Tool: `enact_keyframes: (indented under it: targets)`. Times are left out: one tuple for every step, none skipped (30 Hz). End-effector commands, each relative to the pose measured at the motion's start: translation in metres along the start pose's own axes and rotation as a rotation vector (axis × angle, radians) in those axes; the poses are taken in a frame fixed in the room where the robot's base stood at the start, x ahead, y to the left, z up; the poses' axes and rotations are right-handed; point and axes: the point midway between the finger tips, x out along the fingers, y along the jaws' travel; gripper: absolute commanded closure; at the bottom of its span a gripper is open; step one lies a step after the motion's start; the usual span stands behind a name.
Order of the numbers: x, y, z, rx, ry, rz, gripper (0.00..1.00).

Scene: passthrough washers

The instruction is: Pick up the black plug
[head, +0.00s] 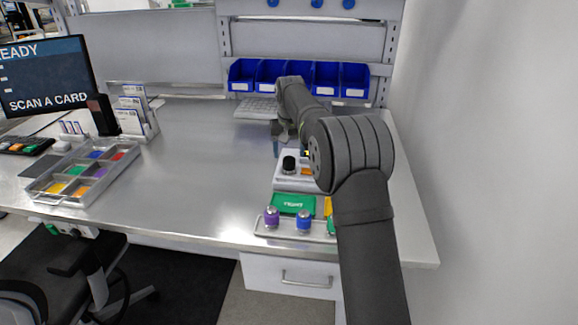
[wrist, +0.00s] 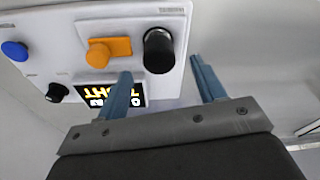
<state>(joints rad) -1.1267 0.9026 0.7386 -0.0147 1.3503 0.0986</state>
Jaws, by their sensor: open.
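The black plug (wrist: 158,50) is a short dark cylinder on a white panel (wrist: 70,25); the plug also shows in the head view (head: 289,163), at the left of the white unit. My gripper (wrist: 160,70) is open and empty. In the wrist view the plug appears in the gap between the two blue fingers, at about their tips; I cannot tell how far beyond them it is. In the head view one blue finger (head: 276,148) shows just behind the plug, and my arm hides the right part of the unit.
An orange piece (wrist: 108,50), a lit display (wrist: 112,97), a small black knob (wrist: 57,92) and a blue knob (wrist: 15,50) are on the panel. A green mat (head: 292,204) and a purple-topped item (head: 271,217) are in front. Blue bins (head: 271,75) stand behind. The table's middle is clear.

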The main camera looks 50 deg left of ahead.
Motion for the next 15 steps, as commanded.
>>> enact_keyframes:
  targets:
    - [0.007,0.0,0.001,0.0,-0.003,0.0,0.37]
    - [0.011,0.0,0.001,0.0,-0.004,0.0,0.37]
    - [0.018,0.001,0.002,0.0,-0.004,0.0,0.37]
    - [0.022,0.001,0.002,0.0,-0.003,0.0,0.37]
    - [0.027,0.001,0.002,0.0,-0.003,0.0,0.37]
    - [0.033,0.001,0.002,0.0,-0.003,0.001,0.37]
    - [0.037,0.001,0.002,0.001,-0.002,0.001,0.37]
    - [0.041,0.001,0.002,0.001,-0.001,0.001,0.37]
    - [0.044,0.001,0.002,0.001,-0.001,0.001,0.37]
    - [0.045,0.001,0.002,0.001,0.0,0.001,0.37]
    - [0.045,0.001,0.002,0.001,0.001,0.001,0.37]
    - [0.045,0.001,0.002,0.001,0.001,0.001,0.37]
    - [0.045,0.001,0.002,0.001,0.001,0.001,0.37]
    - [0.045,0.001,0.002,0.001,0.001,0.001,0.37]
    - [0.045,0.001,0.002,0.001,0.001,0.001,0.37]
